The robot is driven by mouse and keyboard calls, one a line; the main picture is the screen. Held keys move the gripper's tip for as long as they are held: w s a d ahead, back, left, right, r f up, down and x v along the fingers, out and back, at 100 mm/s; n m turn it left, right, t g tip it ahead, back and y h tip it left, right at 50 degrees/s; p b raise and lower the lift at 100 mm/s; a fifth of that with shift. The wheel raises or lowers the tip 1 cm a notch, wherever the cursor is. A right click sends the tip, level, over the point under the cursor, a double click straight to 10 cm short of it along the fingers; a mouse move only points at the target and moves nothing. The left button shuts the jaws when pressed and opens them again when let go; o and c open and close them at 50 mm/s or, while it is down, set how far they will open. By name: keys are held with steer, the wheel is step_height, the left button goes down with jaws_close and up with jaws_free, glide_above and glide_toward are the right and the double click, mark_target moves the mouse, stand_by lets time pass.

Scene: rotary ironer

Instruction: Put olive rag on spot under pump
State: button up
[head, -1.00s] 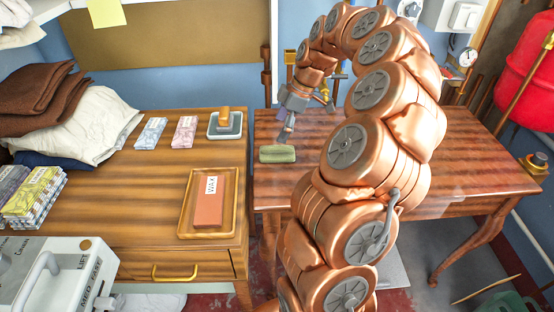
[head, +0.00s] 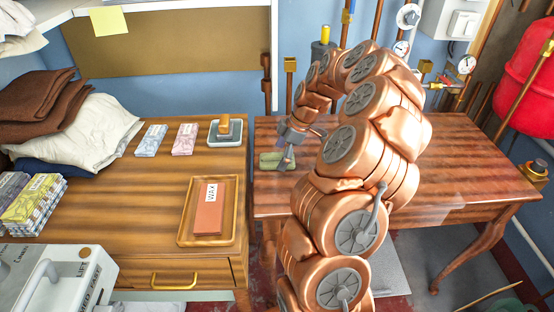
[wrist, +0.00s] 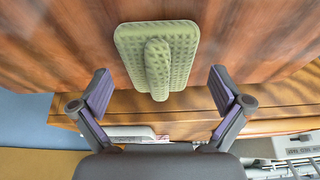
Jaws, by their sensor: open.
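The olive rag (head: 268,160) lies flat on the reddish wooden table, near its left edge. In the wrist view the olive rag (wrist: 157,55) is a folded, textured pad with a raised ridge along its middle. My gripper (head: 284,163) is at the rag's right side in the head view and hides part of it. In the wrist view my gripper (wrist: 161,92) is open, with one purple-padded finger on each side of the rag's near end and nothing between them held. A pump and the spot under it cannot be made out for certain.
The reddish table (head: 440,180) is mostly clear on the right. A wooden cabinet (head: 120,210) at left bears a wax tray (head: 183,236), a small dish (head: 226,139), banded bundles and folded cloths (head: 90,130). Pipes and gauges (head: 402,47) stand behind the table.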

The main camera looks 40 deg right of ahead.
steer(key=shift+f, duration=0.15)
steer(key=c, duration=1.2)
